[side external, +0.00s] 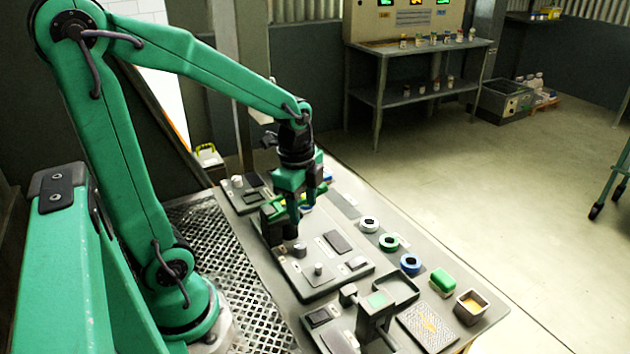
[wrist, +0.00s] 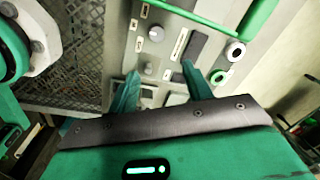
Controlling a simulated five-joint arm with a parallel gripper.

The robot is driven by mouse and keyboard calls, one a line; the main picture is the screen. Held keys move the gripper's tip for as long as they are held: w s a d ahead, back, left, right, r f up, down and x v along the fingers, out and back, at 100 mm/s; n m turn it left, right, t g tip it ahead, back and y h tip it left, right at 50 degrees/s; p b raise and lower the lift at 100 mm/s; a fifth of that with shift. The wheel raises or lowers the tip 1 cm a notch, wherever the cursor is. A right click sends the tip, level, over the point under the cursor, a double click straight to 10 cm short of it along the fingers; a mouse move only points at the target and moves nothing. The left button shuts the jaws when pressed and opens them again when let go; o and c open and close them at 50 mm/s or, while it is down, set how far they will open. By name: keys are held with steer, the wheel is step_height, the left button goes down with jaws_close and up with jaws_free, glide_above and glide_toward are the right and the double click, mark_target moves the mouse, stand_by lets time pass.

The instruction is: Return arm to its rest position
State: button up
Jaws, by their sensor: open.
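My green arm reaches from the left over the workbench in the side external view. My gripper (side external: 294,215) points down above the far part of a grey panel (side external: 315,290). In the wrist view the two green fingers of my gripper (wrist: 160,90) stand apart with nothing seen between them. The panel, with knobs (wrist: 156,33) and dark rectangular plates, lies below the fingers. In the side external view, the gripper partly hides the dark and green device behind it.
Several rings, including a white one (side external: 369,224) and a blue one (side external: 410,263), line the bench's right side. A green block (side external: 442,281) and a square cup (side external: 470,306) stand near the front right corner. A dark green upright fixture (side external: 376,312) rises at the front. Open floor lies right of the bench.

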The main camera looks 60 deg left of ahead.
steer(key=s+d+r+n+t, duration=0.4)
steer(key=s+d+r+n, duration=0.1)
steer(key=r+n, duration=0.4)
steer(key=shift+s+d+r+n+t, duration=0.35)
steer(key=shift+d+r+n, duration=0.1)
steer(key=shift+n, duration=0.95)
